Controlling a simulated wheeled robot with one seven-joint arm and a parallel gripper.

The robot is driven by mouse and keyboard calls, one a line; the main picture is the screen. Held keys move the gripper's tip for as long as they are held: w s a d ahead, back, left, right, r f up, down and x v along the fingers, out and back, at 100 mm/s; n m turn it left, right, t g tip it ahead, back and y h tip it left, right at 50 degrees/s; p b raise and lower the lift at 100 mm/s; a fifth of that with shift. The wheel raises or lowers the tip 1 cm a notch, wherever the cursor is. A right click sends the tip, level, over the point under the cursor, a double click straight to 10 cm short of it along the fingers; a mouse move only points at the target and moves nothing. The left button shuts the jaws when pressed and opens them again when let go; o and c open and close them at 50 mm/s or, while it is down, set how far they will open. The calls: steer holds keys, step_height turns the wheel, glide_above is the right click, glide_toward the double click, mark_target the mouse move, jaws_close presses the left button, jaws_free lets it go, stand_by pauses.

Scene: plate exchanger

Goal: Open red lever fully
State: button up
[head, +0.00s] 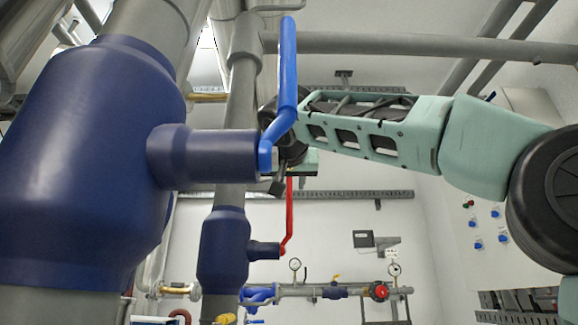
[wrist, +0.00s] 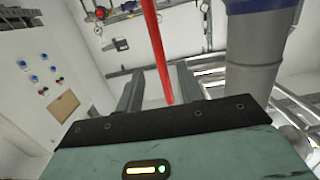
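The red lever (head: 289,216) stands upright on the small stem of a dark blue valve (head: 223,248) in the head view. Its upper end is near my gripper (head: 279,183), which is partly hidden behind a blue lever. In the wrist view the red lever (wrist: 157,45) runs down from the top edge to between the two dark fingers of my gripper (wrist: 159,70). The fingers are apart, with the lever closer to the right one. I cannot tell whether that finger touches it.
The blue lever (head: 287,75) on a large dark blue valve (head: 90,165) stands in front of my wrist. A grey pipe (head: 420,44) crosses above my arm. Gauges and a red-knobbed valve (head: 379,291) sit lower at the back. A control panel (wrist: 45,80) is left in the wrist view.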

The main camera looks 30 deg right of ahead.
steer(key=v, duration=0.8)
steer(key=shift+s+r, duration=0.1)
steer(key=shift+r, duration=0.05)
